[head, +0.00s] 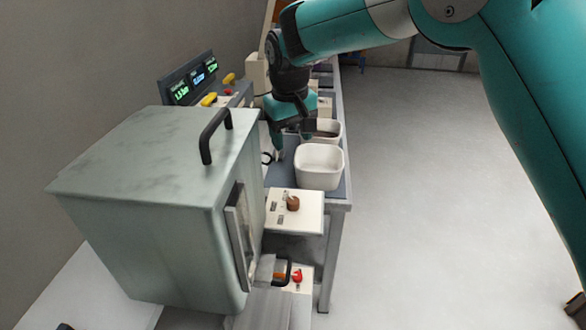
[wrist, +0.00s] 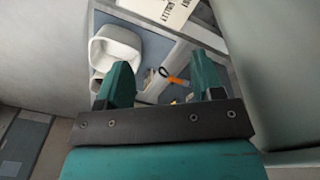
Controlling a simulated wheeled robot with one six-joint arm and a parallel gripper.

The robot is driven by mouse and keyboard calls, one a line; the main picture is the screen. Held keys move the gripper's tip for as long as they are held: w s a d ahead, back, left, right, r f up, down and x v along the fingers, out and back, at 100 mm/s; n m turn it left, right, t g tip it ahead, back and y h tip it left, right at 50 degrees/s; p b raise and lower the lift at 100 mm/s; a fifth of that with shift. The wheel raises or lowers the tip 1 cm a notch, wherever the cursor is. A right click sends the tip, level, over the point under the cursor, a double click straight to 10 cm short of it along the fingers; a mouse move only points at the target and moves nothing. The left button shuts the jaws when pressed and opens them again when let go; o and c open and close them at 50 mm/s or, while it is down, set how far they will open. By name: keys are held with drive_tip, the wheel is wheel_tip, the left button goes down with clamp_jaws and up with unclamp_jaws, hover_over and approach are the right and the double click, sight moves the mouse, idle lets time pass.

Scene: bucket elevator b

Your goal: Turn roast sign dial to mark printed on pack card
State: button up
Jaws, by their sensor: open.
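My gripper (head: 293,143) points down over the bench beside the white bins, its fingers apart. In the wrist view its two green fingers (wrist: 160,65) are spread, with nothing held between them. A brown knob (head: 292,203) sits on a white box with small dark labels, nearer the camera than my gripper; it may be the roast sign dial, but its marks are too small to read. A white printed panel or card (wrist: 165,10) shows upside down at the top of the wrist view; I cannot tell whether it is the pack card.
A large grey-green machine (head: 150,190) with a black handle fills the left front. White bins (head: 319,167) stand along the bench. A display panel (head: 190,80) with lit digits is at the back left. A red knob (head: 297,276) sits low. Open floor lies right.

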sight(293, 200)
drive_tip(key=f+p, duration=0.2)
drive_tip(key=f, duration=0.4)
drive_tip(key=f+n+p, duration=0.1)
drive_tip(key=f+p, duration=0.1)
drive_tip(key=f, duration=0.4)
drive_tip(key=f+n+g+p, duration=0.1)
drive_tip(key=f+p, duration=0.1)
drive_tip(key=f, duration=0.4)
drive_tip(key=shift+s+d, duration=0.15)
drive_tip(key=shift+s, duration=0.15)
